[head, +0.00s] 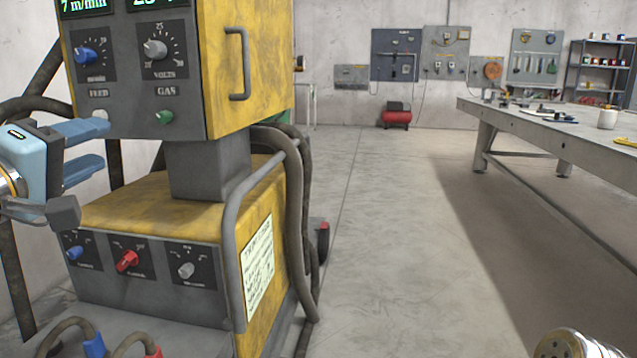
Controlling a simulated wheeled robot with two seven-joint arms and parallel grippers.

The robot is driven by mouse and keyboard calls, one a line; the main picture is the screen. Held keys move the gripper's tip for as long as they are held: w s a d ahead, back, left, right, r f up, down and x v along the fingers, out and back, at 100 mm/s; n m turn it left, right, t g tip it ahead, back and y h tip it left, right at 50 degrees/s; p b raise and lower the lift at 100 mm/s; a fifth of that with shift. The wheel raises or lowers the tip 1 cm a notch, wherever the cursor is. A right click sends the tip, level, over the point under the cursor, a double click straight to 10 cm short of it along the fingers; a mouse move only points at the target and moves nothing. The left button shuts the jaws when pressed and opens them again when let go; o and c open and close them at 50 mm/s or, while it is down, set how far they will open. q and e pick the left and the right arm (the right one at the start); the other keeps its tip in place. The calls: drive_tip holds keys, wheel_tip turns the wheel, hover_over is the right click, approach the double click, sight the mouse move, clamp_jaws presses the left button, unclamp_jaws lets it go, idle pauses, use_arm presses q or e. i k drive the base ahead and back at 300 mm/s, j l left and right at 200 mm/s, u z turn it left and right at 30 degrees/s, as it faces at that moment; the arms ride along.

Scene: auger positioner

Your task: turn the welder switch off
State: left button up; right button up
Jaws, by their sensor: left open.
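The yellow and grey welder (170,200) stands at the left of the head view, with an upper control box over a lower unit. The lower front panel has a red rotary switch (127,261) between a blue knob (75,253) and a grey knob (186,270). I cannot read which control is the power switch. My left gripper (100,146) is open and empty, its blue fingers pointing right in front of the upper box's lower left, above the lower panel.
The upper box has a blue knob (88,55), a grey volts knob (155,49) and a green gas button (164,117). Thick hoses (293,200) run along the welder's right side. A long workbench (560,140) stands at right. The floor between is clear.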

sight(129, 257)
drive_tip(key=k+j, duration=0.1)
drive_tip(key=k, duration=0.85)
